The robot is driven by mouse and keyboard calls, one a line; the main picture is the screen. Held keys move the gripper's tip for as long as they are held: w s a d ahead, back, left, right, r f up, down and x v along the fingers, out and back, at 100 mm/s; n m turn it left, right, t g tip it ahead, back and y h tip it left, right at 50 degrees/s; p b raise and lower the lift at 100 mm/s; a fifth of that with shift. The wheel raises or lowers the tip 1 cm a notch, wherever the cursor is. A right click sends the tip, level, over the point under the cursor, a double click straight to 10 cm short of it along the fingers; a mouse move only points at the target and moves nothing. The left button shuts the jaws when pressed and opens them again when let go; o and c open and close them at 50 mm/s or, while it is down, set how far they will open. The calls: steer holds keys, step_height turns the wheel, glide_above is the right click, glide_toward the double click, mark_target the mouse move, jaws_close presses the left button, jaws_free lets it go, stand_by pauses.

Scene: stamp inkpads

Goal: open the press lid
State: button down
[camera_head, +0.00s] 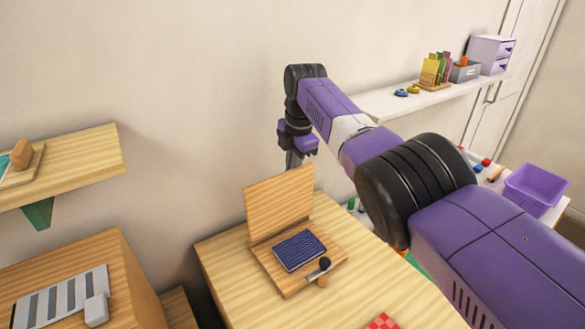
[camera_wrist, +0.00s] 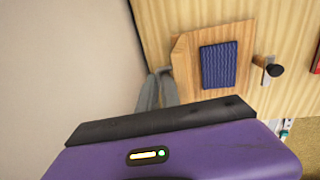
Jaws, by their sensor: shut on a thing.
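The wooden press stands on the light wood table. Its lid (camera_head: 279,206) is raised and stands nearly upright at the back of the base (camera_head: 290,284). A dark blue ribbed pad (camera_head: 299,250) lies on the base, and it also shows in the wrist view (camera_wrist: 218,65). A black-knobbed latch (camera_head: 321,267) is at the base's front edge; the wrist view shows it too (camera_wrist: 268,67). My gripper (camera_head: 293,160) is at the lid's upper edge, shut on the lid. In the wrist view its grey fingers (camera_wrist: 157,92) meet the wood; the exact contact is partly hidden.
The wall rises close behind the press. A red checked item (camera_head: 382,322) lies at the table's front. A wall shelf (camera_head: 90,158) is at left, above a wooden unit (camera_head: 120,270). A purple bin (camera_head: 535,188) stands at right. My arm covers the table's right side.

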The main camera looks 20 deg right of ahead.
steer(key=shift+w+f, duration=0.25)
